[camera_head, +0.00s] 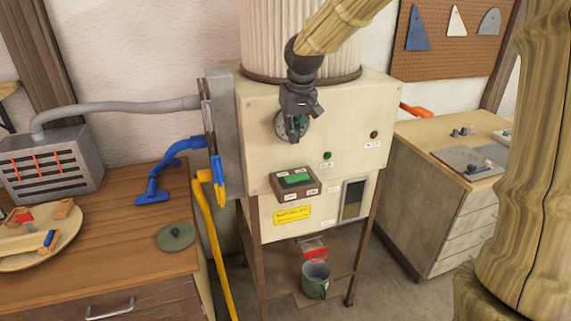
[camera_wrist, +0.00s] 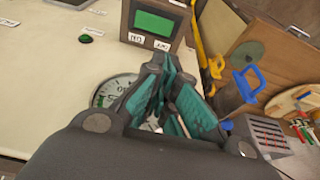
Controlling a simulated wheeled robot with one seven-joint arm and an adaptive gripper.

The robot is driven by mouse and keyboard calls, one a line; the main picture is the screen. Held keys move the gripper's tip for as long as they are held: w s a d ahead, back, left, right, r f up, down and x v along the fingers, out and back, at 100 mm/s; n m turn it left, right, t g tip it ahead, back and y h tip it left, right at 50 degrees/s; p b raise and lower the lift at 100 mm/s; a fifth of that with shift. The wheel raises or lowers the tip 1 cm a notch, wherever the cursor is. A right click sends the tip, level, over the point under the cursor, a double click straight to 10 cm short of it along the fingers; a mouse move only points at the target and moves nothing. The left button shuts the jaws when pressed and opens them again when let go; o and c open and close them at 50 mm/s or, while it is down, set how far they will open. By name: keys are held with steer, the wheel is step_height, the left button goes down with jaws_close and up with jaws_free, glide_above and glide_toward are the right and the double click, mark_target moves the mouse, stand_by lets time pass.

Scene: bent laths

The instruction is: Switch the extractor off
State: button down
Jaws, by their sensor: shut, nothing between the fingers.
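The extractor (camera_head: 360,100) is a cream cabinet with a ribbed pale drum on top. A wide green switch (camera_head: 297,178) sits in a dark raised housing on its front, with small labels below that I cannot read surely. The switch also shows at the top of the wrist view (camera_wrist: 153,23). A green lamp (camera_head: 327,155) and a dark red lamp (camera_head: 374,134) are on the front. My gripper (camera_head: 295,132) is shut and empty, in front of a round gauge (camera_wrist: 104,92) above the switch, and partly hides it. I cannot tell whether it touches the panel.
A yellow sign (camera_head: 292,215) and a small window (camera_head: 354,198) are below the switch. A drawer bench (camera_head: 450,220) is at right.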

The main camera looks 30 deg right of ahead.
steer(key=shift+d+r, duration=0.15)
steer(key=shift+r, duration=0.05)
steer(key=p, duration=0.4)
glide_above(297, 178)
steer(key=w+a, duration=0.1)
steer(key=w, duration=0.1)
steer(key=f, duration=1.1)
steer(key=shift+a+f, duration=0.2)
steer(key=shift+f, duration=0.1)
steer(key=shift+f+p, duration=0.45)
steer(key=shift+f, duration=0.6)
steer(key=shift+f, duration=0.2)
